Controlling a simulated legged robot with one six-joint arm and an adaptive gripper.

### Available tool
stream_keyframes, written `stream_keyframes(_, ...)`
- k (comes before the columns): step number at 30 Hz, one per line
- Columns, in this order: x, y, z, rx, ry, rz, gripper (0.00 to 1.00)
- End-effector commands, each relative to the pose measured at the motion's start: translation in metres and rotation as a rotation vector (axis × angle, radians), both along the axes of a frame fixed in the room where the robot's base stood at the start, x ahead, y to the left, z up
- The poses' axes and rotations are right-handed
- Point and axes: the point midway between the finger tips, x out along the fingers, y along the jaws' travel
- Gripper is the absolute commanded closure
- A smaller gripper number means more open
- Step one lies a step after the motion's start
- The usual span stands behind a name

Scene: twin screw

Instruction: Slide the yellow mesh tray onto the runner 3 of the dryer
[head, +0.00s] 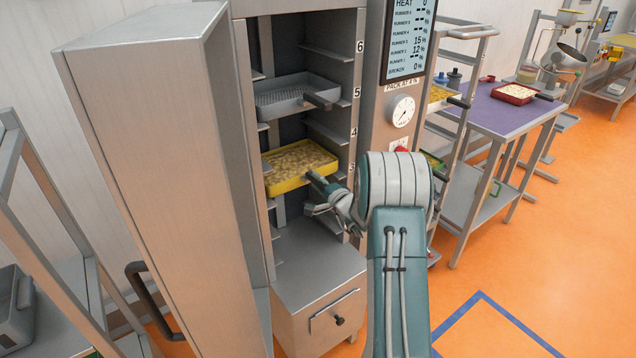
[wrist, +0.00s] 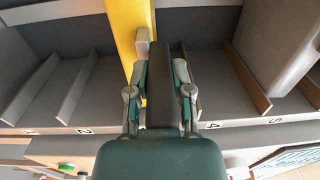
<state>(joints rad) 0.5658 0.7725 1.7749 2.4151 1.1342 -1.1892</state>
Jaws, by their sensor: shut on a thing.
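The yellow mesh tray (head: 301,183), filled with pale pieces, is inside the open dryer (head: 356,60) at about the height of the number 3 (head: 351,168). It looks roughly level. My gripper (head: 319,190) is in front of it, shut on the tray's dark handle (wrist: 161,95). In the wrist view my gripper (wrist: 161,70) has one finger on each side of the handle, and the yellow tray wall (wrist: 128,30) lies beyond. Runner 3 is mostly hidden by the tray, so I cannot tell whether the tray rests on it.
A grey tray (head: 290,103) with a dark handle sits at runner 5, above. The tall dryer door (head: 180,160) stands open at left. A drawer cabinet (head: 318,285) is below. At right are a display (head: 410,40), a rack (head: 447,120) and a purple-topped table (head: 505,112).

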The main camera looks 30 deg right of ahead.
Motion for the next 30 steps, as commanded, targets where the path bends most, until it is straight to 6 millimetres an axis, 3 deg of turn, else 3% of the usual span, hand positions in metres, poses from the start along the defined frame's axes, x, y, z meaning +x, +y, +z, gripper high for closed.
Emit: stream_keyframes(30,0.0004,-0.0004,-0.0074,-0.002,-0.005,0.000,1.00)
